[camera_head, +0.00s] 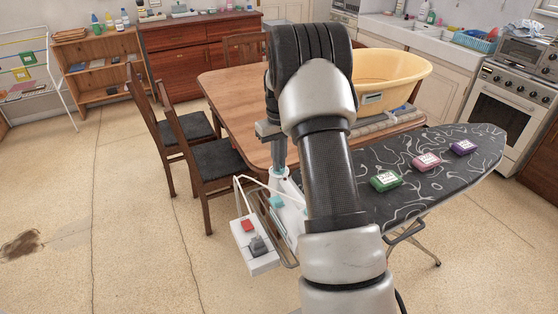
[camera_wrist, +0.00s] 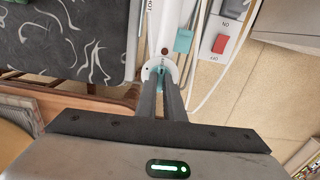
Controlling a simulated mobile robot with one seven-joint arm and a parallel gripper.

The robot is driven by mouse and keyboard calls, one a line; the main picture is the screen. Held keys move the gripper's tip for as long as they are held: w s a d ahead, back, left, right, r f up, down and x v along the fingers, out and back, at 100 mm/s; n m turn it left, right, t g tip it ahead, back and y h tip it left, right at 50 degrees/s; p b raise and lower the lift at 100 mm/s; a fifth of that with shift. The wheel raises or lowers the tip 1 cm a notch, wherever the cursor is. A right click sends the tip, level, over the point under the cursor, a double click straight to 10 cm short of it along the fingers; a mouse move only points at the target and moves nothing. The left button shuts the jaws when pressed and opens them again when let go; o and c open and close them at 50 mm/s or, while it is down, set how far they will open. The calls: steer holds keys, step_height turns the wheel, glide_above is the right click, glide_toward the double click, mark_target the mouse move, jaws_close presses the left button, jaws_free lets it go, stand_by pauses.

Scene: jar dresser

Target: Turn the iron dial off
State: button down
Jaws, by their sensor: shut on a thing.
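The white iron (camera_head: 290,214) with teal parts sits at the left end of the ironing board, partly hidden behind my arm. In the wrist view, the round white dial (camera_wrist: 150,71) with a teal centre lies at my fingertips. My gripper (camera_wrist: 162,78) is shut on the dial's teal centre; the fingers hide part of it. In the head view my gripper (camera_head: 279,160) points down at the top of the iron. The dial's setting cannot be read.
A white power strip (camera_head: 262,264) with a red switch (camera_head: 247,225) hangs beside the iron. The dark ironing board (camera_head: 470,142) carries green (camera_head: 385,181), pink (camera_head: 426,162) and purple (camera_head: 463,147) packets. Behind stand a wooden table (camera_head: 225,90) with a yellow basin (camera_head: 400,75) and chairs (camera_head: 215,163).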

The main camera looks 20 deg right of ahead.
steer(key=shift+m, duration=0.3)
steer(key=c, duration=1.9)
jaws_free()
steer(key=shift+o, duration=0.2)
steer(key=shift+r, duration=0.1)
step_height(320, 180, up, 17)
steer(key=shift+r, duration=0.15)
